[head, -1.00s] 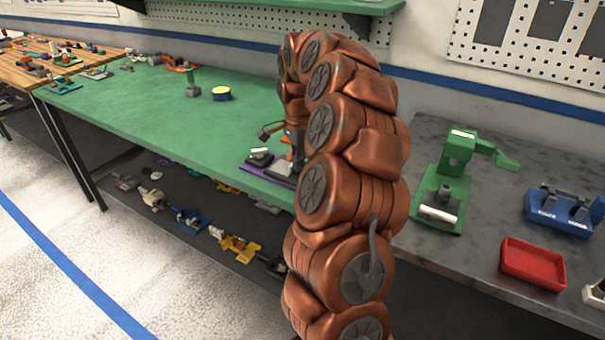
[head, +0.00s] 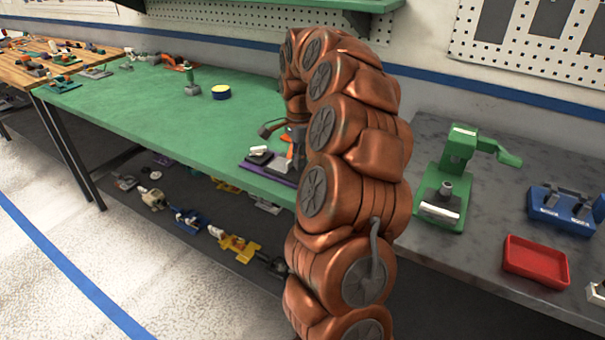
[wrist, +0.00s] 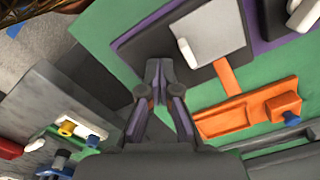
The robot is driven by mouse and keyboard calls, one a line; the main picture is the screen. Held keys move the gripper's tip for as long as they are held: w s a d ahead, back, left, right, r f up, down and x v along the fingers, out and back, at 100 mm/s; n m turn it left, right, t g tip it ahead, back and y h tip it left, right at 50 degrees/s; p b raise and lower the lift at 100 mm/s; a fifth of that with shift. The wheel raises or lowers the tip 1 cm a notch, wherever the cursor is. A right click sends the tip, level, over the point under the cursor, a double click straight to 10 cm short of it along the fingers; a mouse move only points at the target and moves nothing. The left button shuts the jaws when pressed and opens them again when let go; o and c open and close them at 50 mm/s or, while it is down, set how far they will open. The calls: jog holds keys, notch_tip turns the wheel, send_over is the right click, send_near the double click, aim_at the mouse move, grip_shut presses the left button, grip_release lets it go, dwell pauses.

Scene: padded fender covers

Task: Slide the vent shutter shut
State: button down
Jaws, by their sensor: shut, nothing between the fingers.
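The likely vent shutter is a purple-based fixture (head: 275,177) at the front edge of the green bench, partly hidden by my arm in the head view. In the wrist view, its purple base (wrist: 120,43) carries a dark frame (wrist: 150,44) with a light grey plate (wrist: 212,34) on its right part. A white tab (wrist: 188,54) stands at the plate's left edge. My gripper (wrist: 158,70) is shut and empty, its fingertips in front of the dark frame, left of the white tab. Whether they touch the frame cannot be told. In the head view the fingertips are hidden.
An orange fixture (wrist: 225,121) with a blue knob lies right of my fingers in the wrist view. A grey bench at right holds a green fixture (head: 455,170), a red tray (head: 536,262) and a blue fixture (head: 562,210). The green bench (head: 150,110) is mostly clear at left.

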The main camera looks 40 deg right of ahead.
jog(key=shift+r, duration=0.15)
notch_tip(320, 180, up, 8)
jog(key=p, duration=0.1)
dwell(0.8)
dwell(1.1)
